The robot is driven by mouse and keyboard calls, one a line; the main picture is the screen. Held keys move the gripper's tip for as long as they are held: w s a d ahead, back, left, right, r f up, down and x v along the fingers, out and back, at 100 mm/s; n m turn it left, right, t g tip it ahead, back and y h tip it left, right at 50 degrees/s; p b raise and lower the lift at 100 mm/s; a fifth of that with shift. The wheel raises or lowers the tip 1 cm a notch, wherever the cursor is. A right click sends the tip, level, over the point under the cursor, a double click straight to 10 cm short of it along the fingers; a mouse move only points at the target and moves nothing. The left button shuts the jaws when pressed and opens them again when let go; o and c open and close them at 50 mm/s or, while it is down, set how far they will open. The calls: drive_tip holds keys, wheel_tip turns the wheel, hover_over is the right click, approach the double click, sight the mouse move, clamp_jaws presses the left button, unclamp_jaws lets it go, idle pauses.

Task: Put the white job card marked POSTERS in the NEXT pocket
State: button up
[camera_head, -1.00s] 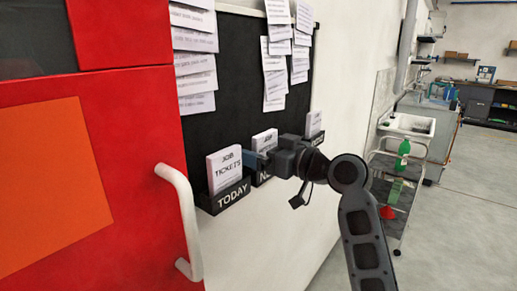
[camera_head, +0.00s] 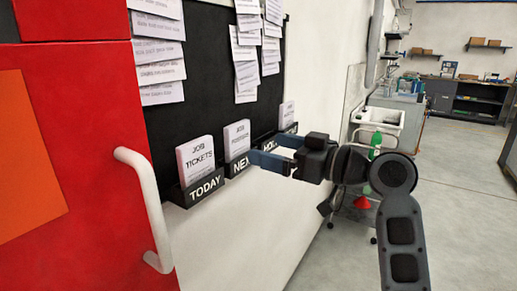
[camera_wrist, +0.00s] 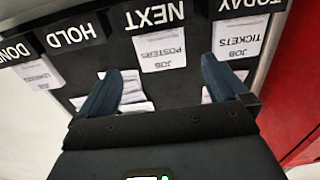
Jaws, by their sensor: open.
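The white job card marked POSTERS (camera_wrist: 162,48) stands in the dark pocket labelled NEXT (camera_wrist: 155,15), upside down in the wrist view. The card shows in the head view (camera_head: 236,138), upright in the NEXT pocket (camera_head: 238,168). My gripper (camera_head: 268,152) is open and empty, in front and to the right of this card. In the wrist view, its two blue fingers (camera_wrist: 161,72) are spread wide, apart from the card, which lies beyond and between them.
A TICKETS card (camera_head: 196,160) stands in the TODAY pocket (camera_head: 204,190). HOLD (camera_wrist: 72,36) looks empty; another card (camera_wrist: 40,73) is by DONE (camera_wrist: 14,52). Paper sheets (camera_head: 158,50) hang above. A red cabinet door with a white handle (camera_head: 143,205) is left.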

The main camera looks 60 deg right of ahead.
drive_tip(key=shift+s, duration=0.4)
drive_tip(key=s+a+f+m+g+h, duration=0.1)
drive_tip(key=s+a+f+m+h, duration=0.15)
drive_tip(key=a+f, duration=0.45)
drive_tip(key=s+a+f+m+g+h, duration=0.1)
drive_tip(key=s+a+f+m+g, duration=0.2)
drive_tip(key=f, duration=0.8)
drive_tip(key=s+a+f+n+y, duration=0.1)
drive_tip(key=s+a+n, duration=0.1)
drive_tip(key=s+a, duration=0.4)
drive_tip(key=s+a+f+n+y, duration=0.1)
drive_tip(key=s+a+n+y, duration=0.1)
drive_tip(key=s+a, duration=0.5)
drive_tip(key=s+n, duration=0.1)
drive_tip(key=s, duration=0.5)
drive_tip(key=shift+s+a+t, duration=0.15)
drive_tip(key=shift+s+t, duration=0.25)
